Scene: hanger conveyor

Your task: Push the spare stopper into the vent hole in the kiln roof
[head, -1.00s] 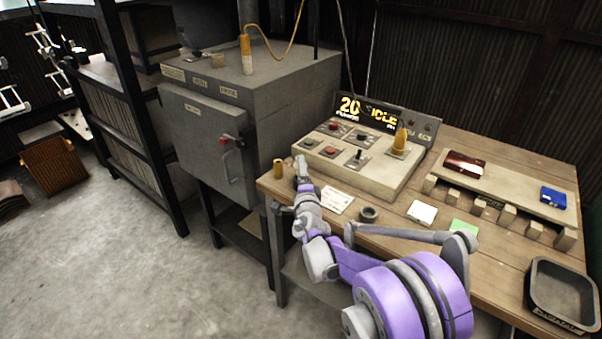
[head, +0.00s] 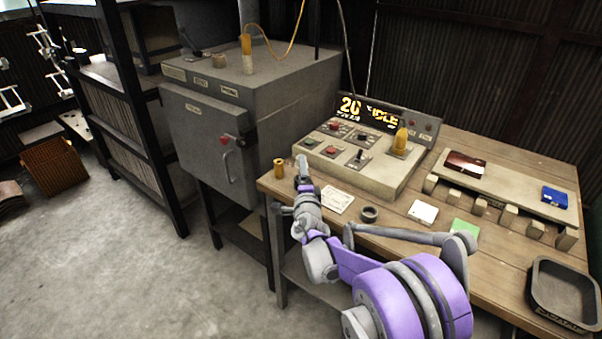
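The grey kiln (head: 262,82) stands left of the bench. On its roof are a short beige plug-like piece (head: 218,60) and a yellow-and-white upright piece (head: 247,55) with a yellow cable. I cannot make out an open vent hole. My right gripper (head: 303,172) is above the bench's left edge, just right of the brass cylinder and apparently apart from it. Its fingers are too small to tell open or shut. My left gripper is out of view.
A control box (head: 345,178) with buttons and a lit display stands behind my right gripper. A dark ring (head: 369,214), cards, a raised shelf (head: 515,192) and a black tray (head: 540,292) are on the bench. A dark rack (head: 130,130) stands left of the kiln.

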